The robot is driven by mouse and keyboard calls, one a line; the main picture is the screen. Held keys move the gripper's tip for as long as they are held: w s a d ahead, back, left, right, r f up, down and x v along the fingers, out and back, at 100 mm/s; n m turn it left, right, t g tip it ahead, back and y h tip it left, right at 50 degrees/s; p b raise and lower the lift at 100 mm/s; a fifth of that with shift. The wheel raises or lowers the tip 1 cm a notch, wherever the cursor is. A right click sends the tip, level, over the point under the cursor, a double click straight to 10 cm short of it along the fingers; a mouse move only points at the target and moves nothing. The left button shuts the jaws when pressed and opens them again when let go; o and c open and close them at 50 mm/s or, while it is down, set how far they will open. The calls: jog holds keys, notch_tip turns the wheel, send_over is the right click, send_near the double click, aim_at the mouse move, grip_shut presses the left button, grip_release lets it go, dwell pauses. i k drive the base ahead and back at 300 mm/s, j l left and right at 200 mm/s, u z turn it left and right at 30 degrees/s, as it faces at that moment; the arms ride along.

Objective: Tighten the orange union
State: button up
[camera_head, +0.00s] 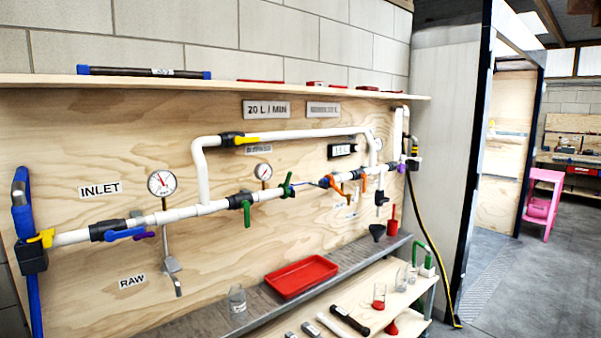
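White pipework runs along a plywood board. Orange parts show on the lower pipe, right of centre: one orange piece (338,187) beside a dark fitting, and another orange piece (363,183) just to its right. They are small here, and I cannot tell which is the union, which are handles, or whether the union is tight. A small blue part (324,182) sits directly left of them. My gripper is not in view.
Green-handled valves (287,185) and pressure gauges (162,183) line the pipe. A grey shelf (225,318) below holds a red tray (301,262), a jar (237,302) and a dark funnel (377,231). A black-and-yellow hose (437,262) hangs to the floor.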

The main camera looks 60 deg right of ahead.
aim_at(332, 179)
jog(key=i+l+z, duration=0.5)
jog(key=i+l, duration=0.2)
jog(key=l, duration=0.5)
jog(key=i+l+z, duration=0.5)
jog(key=i+l, duration=0.4)
